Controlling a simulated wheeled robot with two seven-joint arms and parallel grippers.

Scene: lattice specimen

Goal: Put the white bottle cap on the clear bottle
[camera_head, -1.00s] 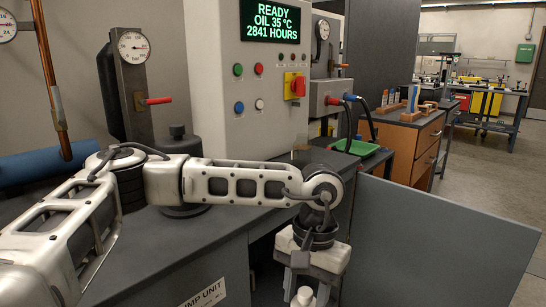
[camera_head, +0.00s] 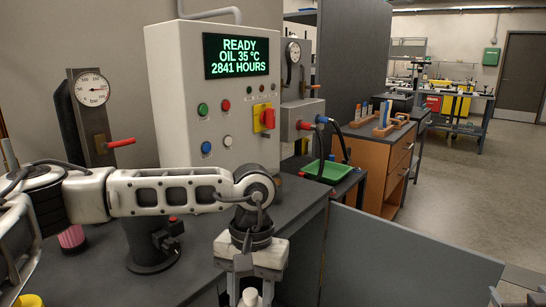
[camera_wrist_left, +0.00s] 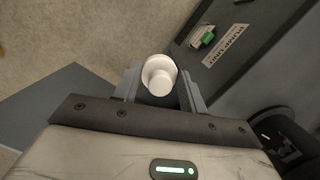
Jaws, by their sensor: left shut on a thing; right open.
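My left gripper (camera_head: 250,293) hangs at the end of the arm from the left, low in the head view, beyond the front of the dark bench. It is shut on a white round piece (camera_head: 250,298), which looks like the white bottle cap. My right gripper (camera_head: 517,298) shows only as dark open fingertips at the lower right corner. I do not see the clear bottle.
A grey control box (camera_head: 185,100) stands on the dark bench (camera_head: 295,205). A pressure gauge (camera_head: 93,90) and black fitting (camera_head: 152,245) stand left. A green tray (camera_head: 327,172) lies at the back. A grey panel (camera_head: 410,255) stands at right; open floor lies beyond.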

